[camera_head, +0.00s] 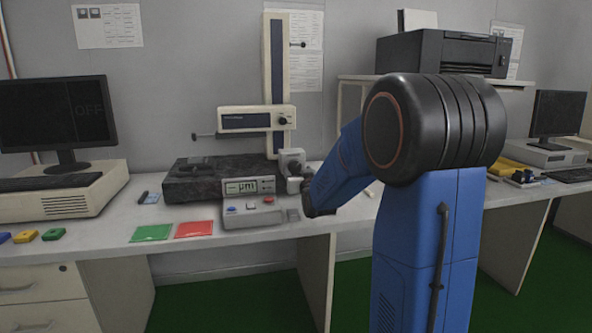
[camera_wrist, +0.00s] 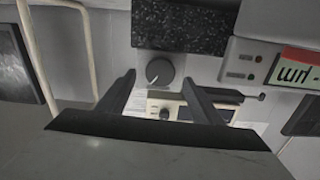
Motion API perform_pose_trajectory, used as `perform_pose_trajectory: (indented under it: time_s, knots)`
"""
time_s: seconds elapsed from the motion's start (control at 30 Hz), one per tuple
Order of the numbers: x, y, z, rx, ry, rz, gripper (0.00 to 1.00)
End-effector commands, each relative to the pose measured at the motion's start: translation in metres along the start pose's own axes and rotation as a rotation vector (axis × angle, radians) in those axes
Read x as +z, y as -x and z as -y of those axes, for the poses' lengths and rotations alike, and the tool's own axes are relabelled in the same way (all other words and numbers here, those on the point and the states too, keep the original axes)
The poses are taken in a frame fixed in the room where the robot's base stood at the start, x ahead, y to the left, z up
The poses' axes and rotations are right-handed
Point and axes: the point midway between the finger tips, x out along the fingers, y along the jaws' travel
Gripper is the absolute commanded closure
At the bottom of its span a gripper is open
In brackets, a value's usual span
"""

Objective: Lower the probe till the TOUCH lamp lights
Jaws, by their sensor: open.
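The measuring stand has a tall column (camera_head: 276,75) with a carriage (camera_head: 256,119) on it. A thin probe arm (camera_head: 205,135) sticks out left of the carriage, above and apart from the dark granite base (camera_head: 215,182). A grey round knob (camera_wrist: 160,72) shows in the wrist view on a light housing. My gripper (camera_wrist: 160,84) is open, its two fingers either side of the knob with gaps. In the head view it is mostly hidden by my arm. Two small lamps (camera_wrist: 249,66) show beside the granite; their labels are unreadable and I cannot tell whether either is lit.
A display box (camera_head: 253,208) reading µm stands before the granite on the bench. Green (camera_head: 152,233) and red (camera_head: 194,229) cards lie to its left. A monitor (camera_head: 55,112) stands at far left and a printer (camera_head: 443,52) on a shelf behind my arm.

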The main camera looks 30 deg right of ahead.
Motion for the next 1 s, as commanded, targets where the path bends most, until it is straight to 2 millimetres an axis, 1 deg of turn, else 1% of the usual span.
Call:
perform_pose_trajectory:
  time_s: [0.03,0.1,0.3,0.43,0.67,0.7,0.87,1.0]
  knots:
    - [0.000,-0.009,0.000,0.000,0.000,0.000,0.40]
    - [0.001,-0.018,0.000,0.000,0.000,0.000,0.40]
    - [0.000,-0.035,0.000,0.000,0.000,0.000,0.40]
    - [0.000,-0.039,0.000,0.000,0.000,0.000,0.40]
    - [0.000,-0.040,0.000,0.000,0.000,0.000,0.40]
    - [0.000,-0.040,0.000,0.000,0.000,0.000,0.42]
    - [0.000,-0.039,0.000,0.000,0.000,0.000,0.80]
    - [0.000,-0.039,0.000,0.000,-0.001,0.000,0.81]
